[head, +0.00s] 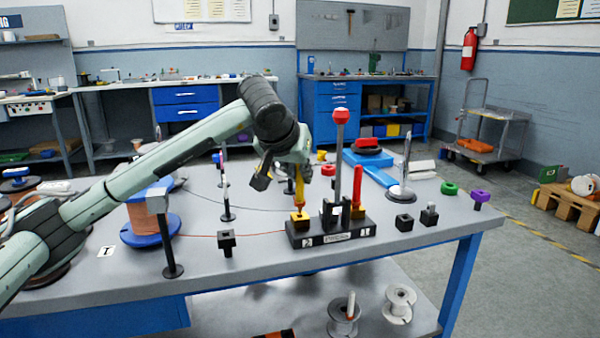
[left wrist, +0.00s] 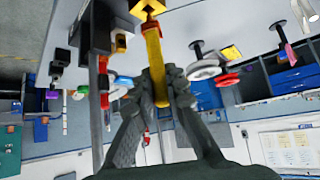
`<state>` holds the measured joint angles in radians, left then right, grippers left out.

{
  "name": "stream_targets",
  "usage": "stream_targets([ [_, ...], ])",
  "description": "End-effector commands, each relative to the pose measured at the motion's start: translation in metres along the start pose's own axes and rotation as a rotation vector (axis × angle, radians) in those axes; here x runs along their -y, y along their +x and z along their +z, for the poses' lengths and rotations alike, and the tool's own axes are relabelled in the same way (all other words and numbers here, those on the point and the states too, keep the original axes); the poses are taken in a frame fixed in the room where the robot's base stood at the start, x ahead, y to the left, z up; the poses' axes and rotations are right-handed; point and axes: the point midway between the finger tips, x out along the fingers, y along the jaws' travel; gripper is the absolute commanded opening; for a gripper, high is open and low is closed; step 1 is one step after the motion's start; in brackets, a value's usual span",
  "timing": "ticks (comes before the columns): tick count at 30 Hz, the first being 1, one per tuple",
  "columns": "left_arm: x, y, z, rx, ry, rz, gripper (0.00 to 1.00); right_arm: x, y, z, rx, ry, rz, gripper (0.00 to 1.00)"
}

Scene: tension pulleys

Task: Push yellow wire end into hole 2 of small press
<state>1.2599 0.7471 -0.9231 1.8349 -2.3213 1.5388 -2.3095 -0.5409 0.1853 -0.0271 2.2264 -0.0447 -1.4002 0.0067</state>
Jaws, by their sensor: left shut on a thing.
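The small press (head: 330,237) has a black base with a label and a "2" at its left end. A tall grey lever with a red knob (head: 340,116) rises from it. My left gripper (head: 296,172) is shut on the upright yellow wire end (head: 299,189), a slim yellow rod. Its lower tip meets the yellow block (head: 300,222) at the "2" end; how deep it sits is hidden. The left wrist view shows the yellow rod (left wrist: 154,55) between the fingers (left wrist: 160,88), reaching the yellow block (left wrist: 150,8). A red rod (head: 357,188) stands at the press's right end.
A thin orange wire (head: 235,236) runs from the copper spool (head: 150,222) towards the press. A stand (head: 401,192), more black blocks (head: 404,222) and a purple knob (head: 480,195) are to the right.

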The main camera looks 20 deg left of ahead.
Motion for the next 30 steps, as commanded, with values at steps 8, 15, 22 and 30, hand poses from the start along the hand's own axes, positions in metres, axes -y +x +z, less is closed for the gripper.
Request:
stream_targets([
  [8,0.0000,-0.0005,-0.0005,0.000,0.000,0.000,0.00,0.0000,-0.0004,-0.0002,0.000,0.000,0.000,0.37],
  [15,0.0001,0.0009,0.0009,0.000,0.000,0.000,0.00,0.0003,0.0011,0.0003,0.000,0.000,0.000,0.37],
  [22,0.0002,0.0033,0.0034,0.000,0.000,0.000,0.00,0.0009,0.0037,0.0010,0.000,0.000,0.000,0.37],
  [30,0.0003,0.0061,0.0062,0.000,0.000,0.000,0.00,0.0014,0.0067,0.0019,0.000,0.000,0.000,0.37],
])
